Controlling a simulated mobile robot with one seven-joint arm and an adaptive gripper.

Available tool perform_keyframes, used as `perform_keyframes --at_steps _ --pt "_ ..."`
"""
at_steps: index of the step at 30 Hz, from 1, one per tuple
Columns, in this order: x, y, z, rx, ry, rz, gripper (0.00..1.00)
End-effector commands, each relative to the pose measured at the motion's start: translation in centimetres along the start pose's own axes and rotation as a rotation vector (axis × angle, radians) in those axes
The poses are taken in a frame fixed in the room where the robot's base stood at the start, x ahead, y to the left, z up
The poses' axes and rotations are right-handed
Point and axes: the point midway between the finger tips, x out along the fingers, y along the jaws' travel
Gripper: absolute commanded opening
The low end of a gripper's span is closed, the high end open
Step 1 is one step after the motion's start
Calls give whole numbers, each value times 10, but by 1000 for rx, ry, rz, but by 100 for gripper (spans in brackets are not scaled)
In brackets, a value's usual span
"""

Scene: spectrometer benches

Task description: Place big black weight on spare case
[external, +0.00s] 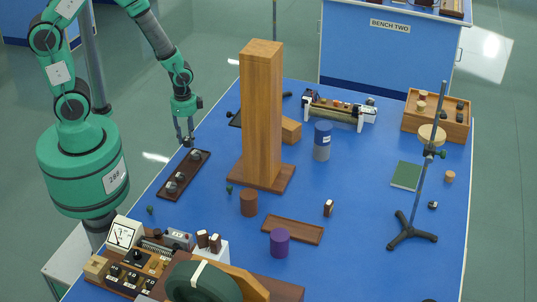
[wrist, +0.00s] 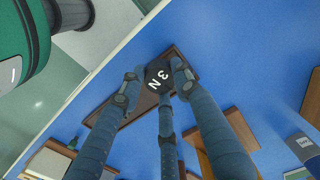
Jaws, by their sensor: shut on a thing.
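My gripper (external: 187,141) has its fingers closed around a round black weight marked "3 N" (wrist: 158,74), in the wrist view. In the external view the gripper hangs over the far end of a long dark brown case (external: 196,173) that holds several small weights (external: 181,177). The case also shows behind the fingers in the wrist view (wrist: 184,56). The weight's clearance from the case is hard to judge. A second shallow brown case (external: 292,231) lies empty at the front middle of the bench. No label shows which case is the spare one.
A tall wooden pillar (external: 262,115) on a brown base stands right of my gripper. A brown cylinder (external: 249,203) and a purple cylinder (external: 279,242) stand near the empty case. A wooden box (external: 436,117) and retort stand (external: 413,230) are at the right.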

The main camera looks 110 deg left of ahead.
Motion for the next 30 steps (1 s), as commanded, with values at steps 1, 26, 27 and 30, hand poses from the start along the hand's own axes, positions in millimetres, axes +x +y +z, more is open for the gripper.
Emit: perform_keyframes --at_steps 1,26,27,30 --pt "-2 -3 -4 3 1 -1 0" --pt "-56 -100 -126 123 0 0 0" --pt "-59 -106 -133 130 0 -1 0" --pt "-64 -117 -148 145 0 -1 0"
